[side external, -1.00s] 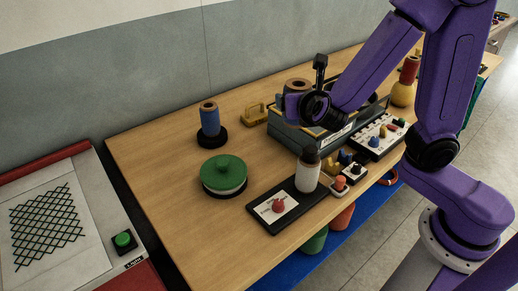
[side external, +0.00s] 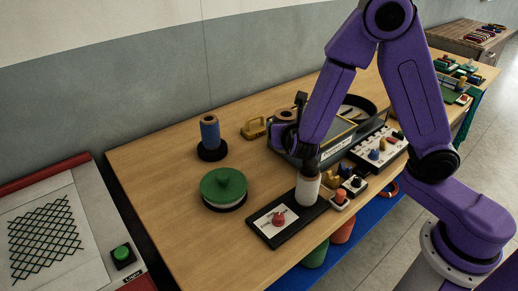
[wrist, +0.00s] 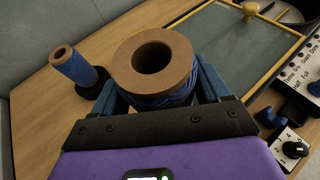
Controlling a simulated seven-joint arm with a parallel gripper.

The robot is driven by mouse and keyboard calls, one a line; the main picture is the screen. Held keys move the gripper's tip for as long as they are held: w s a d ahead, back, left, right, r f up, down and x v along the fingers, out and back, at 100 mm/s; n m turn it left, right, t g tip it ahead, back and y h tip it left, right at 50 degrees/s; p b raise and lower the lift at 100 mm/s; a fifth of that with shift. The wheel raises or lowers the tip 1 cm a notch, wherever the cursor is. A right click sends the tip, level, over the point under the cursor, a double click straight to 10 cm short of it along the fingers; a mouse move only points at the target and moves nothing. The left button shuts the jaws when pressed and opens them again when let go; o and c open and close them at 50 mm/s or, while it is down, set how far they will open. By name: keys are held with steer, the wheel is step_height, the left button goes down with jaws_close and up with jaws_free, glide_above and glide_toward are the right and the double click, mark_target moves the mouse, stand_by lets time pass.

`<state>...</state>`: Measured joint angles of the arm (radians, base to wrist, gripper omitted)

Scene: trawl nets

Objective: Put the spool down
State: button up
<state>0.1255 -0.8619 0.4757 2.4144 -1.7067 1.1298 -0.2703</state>
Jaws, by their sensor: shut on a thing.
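The spool in my gripper has a brown cardboard core and blue twine; it fills the upper middle of the wrist view (wrist: 155,60). My gripper (wrist: 160,88) has a finger on either side of it and is shut on it. In the side view the spool (side external: 287,115) shows upright beside my gripper (side external: 284,135), partly hidden by it, at the left end of a grey case (side external: 330,140). I cannot tell what is under the spool.
Another blue spool (side external: 209,133) stands on a black base to the left. A brass padlock-shaped piece (side external: 254,128) lies behind. A green-lidded round tin (side external: 224,186) and a white bottle with a dark cap (side external: 308,188) stand nearer the front. Bare tabletop lies between.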

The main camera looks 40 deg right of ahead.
steer(key=w+f, duration=0.2)
steer(key=w, duration=0.1)
steer(key=w+f, duration=0.3)
steer(key=w+a+f, duration=0.1)
steer(key=w+f, duration=0.2)
steer(key=shift+w, duration=0.3)
steer(key=shift+f, duration=1.5)
steer(key=shift+f, duration=0.1)
steer(key=o, duration=1.2)
steer(key=shift+f, duration=0.1)
steer(key=shift+c, duration=0.2)
